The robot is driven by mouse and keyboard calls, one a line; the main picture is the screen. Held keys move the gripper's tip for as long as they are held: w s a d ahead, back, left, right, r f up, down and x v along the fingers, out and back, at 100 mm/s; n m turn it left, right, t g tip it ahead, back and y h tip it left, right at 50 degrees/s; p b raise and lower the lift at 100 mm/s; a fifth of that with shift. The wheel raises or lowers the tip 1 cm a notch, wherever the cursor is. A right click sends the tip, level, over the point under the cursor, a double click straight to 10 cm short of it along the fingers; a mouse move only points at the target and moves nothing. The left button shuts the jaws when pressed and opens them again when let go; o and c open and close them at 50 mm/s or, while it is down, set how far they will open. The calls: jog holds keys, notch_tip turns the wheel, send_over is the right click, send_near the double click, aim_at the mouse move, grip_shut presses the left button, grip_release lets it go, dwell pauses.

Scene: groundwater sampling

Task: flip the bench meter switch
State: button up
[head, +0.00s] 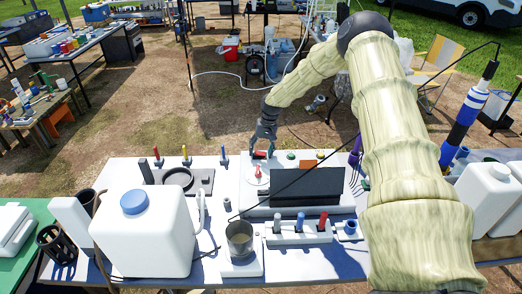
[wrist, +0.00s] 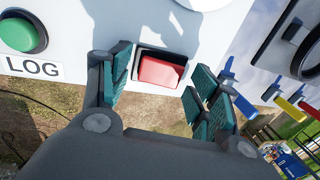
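The bench meter (head: 284,211) is a white-based unit with a dark upright panel (head: 308,187), on the bench in the head view. In the wrist view a red rocker switch (wrist: 160,72) sits in a dark frame on its pale face. A green button (wrist: 18,35) labelled LOG is to the left of the switch. My gripper (wrist: 158,88) is open and empty, its teal finger pads on either side of the switch. I cannot tell whether they touch the face.
A large white jug (head: 145,235) with a blue cap stands front left. A metal cup (head: 240,239) and a rack (head: 298,235) of coloured-topped pieces stand before the meter. Coloured upright handles (head: 186,156) stand left of my gripper. White containers (head: 487,195) are at right.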

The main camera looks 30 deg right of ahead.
aim_at(257, 152)
jog(key=c, duration=0.8)
jog(key=shift+o, duration=0.2)
jog(key=shift+a+g+h, duration=0.25)
jog(key=shift+g+h, duration=0.15)
jog(key=shift+h, duration=0.1)
jog(key=shift+w+a+g+h+b, duration=0.15)
jog(key=shift+g+h+b, duration=0.25)
jog(key=shift+h, duration=0.3)
jog(key=o, duration=1)
jog(key=shift+w+r, duration=0.1)
jog(key=shift+r, duration=0.05)
jog(key=r, duration=1.1)
jog(key=shift+w+a+r, duration=0.15)
jog(key=shift+a+r, duration=0.15)
jog(key=shift+r, duration=0.05)
